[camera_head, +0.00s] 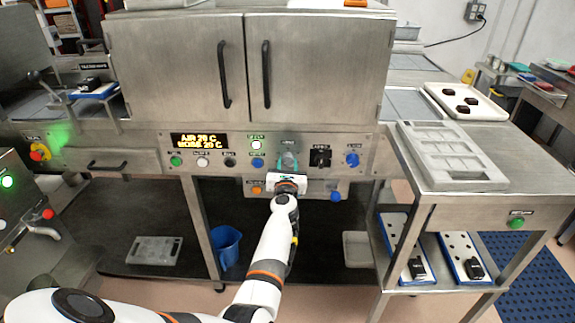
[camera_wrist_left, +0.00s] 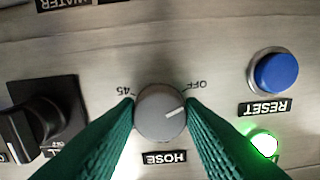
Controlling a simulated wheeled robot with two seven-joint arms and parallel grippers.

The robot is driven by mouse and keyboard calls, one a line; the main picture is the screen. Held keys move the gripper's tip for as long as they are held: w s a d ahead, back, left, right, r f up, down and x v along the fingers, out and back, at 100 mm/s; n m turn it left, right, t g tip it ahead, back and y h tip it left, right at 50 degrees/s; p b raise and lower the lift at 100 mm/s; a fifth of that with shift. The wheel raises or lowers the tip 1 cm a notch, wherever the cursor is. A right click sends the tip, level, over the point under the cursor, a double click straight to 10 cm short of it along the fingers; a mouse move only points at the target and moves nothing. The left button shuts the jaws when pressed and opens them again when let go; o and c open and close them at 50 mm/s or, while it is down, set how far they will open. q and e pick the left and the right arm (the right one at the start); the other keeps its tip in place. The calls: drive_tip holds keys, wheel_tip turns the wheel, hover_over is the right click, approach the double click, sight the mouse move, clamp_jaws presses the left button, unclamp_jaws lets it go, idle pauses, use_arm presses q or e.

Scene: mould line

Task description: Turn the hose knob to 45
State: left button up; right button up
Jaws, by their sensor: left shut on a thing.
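The grey round hose knob (camera_wrist_left: 160,113) is on the steel panel in the left wrist view, above an upside-down HOSE label (camera_wrist_left: 164,157). Its white pointer line points right and slightly up, on the side of the OFF mark (camera_wrist_left: 196,85) and away from the 45 mark (camera_wrist_left: 124,91). My left gripper (camera_wrist_left: 161,108) has its green fingers shut on the knob, one on each side. My right gripper is not in view.
A black switch (camera_wrist_left: 45,120) and a blue reset button (camera_wrist_left: 276,71) flank the knob. A lit display (camera_head: 199,140) is further left on the panel. Cabinet doors (camera_head: 245,62) are above. A steel table (camera_head: 440,180) stands at right; a blue bucket (camera_head: 226,247) is below.

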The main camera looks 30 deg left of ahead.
use_arm(q)
drive_tip(key=m+p, duration=0.1)
drive_tip(key=m, duration=0.5)
drive_tip(key=shift+r+p, duration=0.15)
drive_tip(key=shift+p, duration=0.15)
drive_tip(key=m+p, duration=0.2)
drive_tip(key=m, duration=0.4)
drive_tip(key=shift+a, duration=0.1)
drive_tip(key=m+p, duration=0.2)
drive_tip(key=m, duration=0.4)
drive_tip(key=shift+r+m, duration=0.15)
drive_tip(key=shift+m, duration=0.25)
drive_tip(key=m+p, duration=0.2)
drive_tip(key=m, duration=0.4)
drive_tip(key=m+p, duration=0.1)
drive_tip(key=m, duration=0.5)
drive_tip(key=shift+r+m, duration=0.1)
drive_tip(key=shift+m, duration=0.2)
drive_tip(key=m, duration=1)
drive_tip(key=shift+w+m+b, duration=0.1)
drive_tip(key=shift+m+b, duration=0.2)
drive_tip(key=shift+m, duration=0.1)
drive_tip(key=m+b, duration=0.1)
drive_tip(key=m, duration=0.3)
drive_tip(key=shift+m, duration=0.4)
drive_tip(key=shift+b, duration=0.3)
